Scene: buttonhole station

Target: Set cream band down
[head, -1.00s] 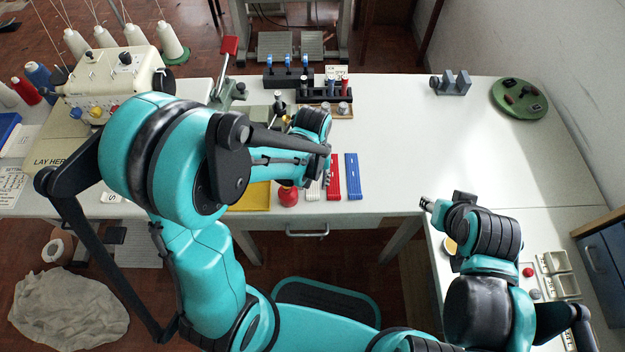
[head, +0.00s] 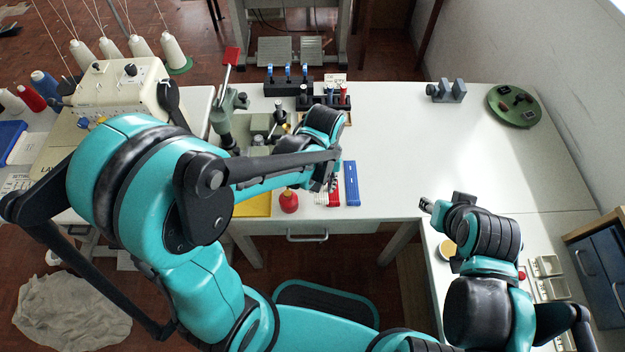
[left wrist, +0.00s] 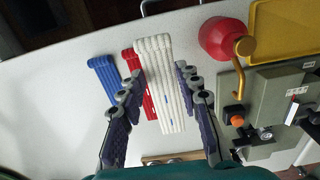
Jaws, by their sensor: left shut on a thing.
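The cream band (left wrist: 155,60) shows in the left wrist view as a long, pale ribbed strip between the fingers of my left gripper (left wrist: 159,76). My left gripper is shut on it, low over the white table; whether the band touches the table I cannot tell. In the head view the left gripper (head: 329,178) hides most of the band. The red band (head: 334,199) lies close beside it, partly hidden, and the blue band (head: 351,184) lies just to the right. My right gripper (head: 427,206) is away over the table's right side; its finger opening is too small to judge.
A red round object (head: 289,201) and a yellow tray (head: 252,205) sit left of the bands. A grey-green device (left wrist: 275,100) stands close to the left gripper. Racks with blue and red tools (head: 290,85) stand behind. The white table (head: 410,150) right of the blue band is clear.

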